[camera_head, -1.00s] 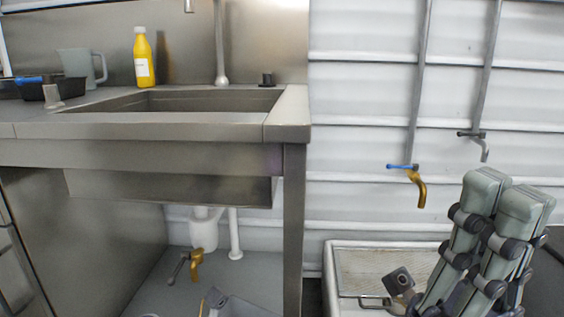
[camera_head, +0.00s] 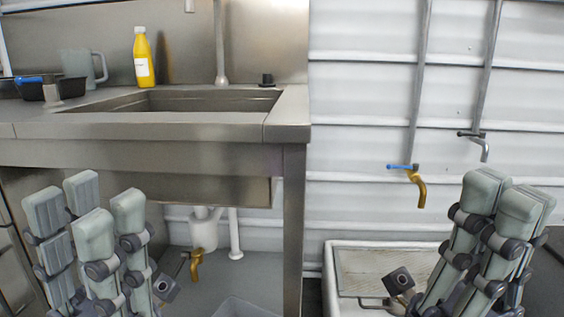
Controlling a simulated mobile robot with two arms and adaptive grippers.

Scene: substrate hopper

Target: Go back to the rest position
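My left gripper (camera_head: 84,205) is at the lower left, in front of the steel sink cabinet. Its grey-green fingers point up, with a gap between the rear left pads and the front right pads. It looks open and nothing shows between the fingers. My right gripper (camera_head: 508,196) is at the lower right, also pointing up, in front of the white wall.
The steel sink (camera_head: 210,132) stands on the left, with a yellow bottle (camera_head: 143,58), a grey jug (camera_head: 76,66) and a black tray (camera_head: 70,90) on top. A brass tap (camera_head: 419,188) hangs on the white wall (camera_head: 365,145). A white tub (camera_head: 338,262) stands low beside my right gripper.

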